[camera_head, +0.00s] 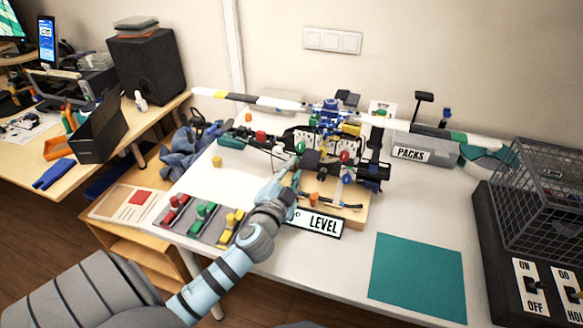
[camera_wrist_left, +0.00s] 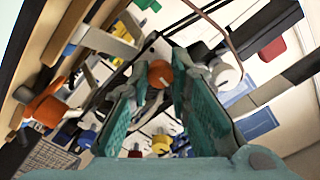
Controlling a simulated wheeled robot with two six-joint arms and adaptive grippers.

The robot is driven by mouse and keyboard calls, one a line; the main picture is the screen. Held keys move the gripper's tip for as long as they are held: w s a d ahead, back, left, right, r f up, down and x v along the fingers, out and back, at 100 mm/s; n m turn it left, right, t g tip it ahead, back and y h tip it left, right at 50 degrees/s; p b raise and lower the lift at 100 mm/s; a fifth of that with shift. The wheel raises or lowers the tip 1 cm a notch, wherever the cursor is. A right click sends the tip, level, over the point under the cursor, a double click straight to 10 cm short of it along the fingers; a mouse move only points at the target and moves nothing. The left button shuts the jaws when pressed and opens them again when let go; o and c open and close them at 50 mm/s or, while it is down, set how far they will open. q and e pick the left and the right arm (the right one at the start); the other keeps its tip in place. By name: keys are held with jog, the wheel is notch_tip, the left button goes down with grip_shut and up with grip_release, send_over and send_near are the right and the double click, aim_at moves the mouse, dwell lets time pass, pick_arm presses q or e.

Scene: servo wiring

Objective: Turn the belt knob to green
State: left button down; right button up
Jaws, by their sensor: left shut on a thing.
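My left gripper (camera_head: 295,172) reaches from the lower left to the front of the machine (camera_head: 330,150) on the white table. In the left wrist view its two teal fingers (camera_wrist_left: 160,80) close around a small orange round knob (camera_wrist_left: 160,73). The head view hides this knob behind the gripper. I cannot tell which knob is the belt knob, nor which colour it points to. A green knob (camera_head: 300,147), a red knob (camera_head: 344,156) and a blue knob (camera_head: 347,181) show on the machine. My right gripper is not in view.
A LEVEL sign (camera_head: 322,224) lies in front of the machine. Red, green and yellow blocks sit on a grey tray (camera_head: 190,228) at left. A teal mat (camera_head: 418,275) lies clear at right. A wire cage (camera_head: 540,195) and switches bound the right side. A PACKS box (camera_head: 415,150) stands behind.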

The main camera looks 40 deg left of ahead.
pick_arm(q)
jog(key=shift+m+p, duration=0.35)
jog(key=shift+m, duration=0.75)
jog(key=c, duration=1.5)
grip_release()
jog(key=shift+o, duration=0.2)
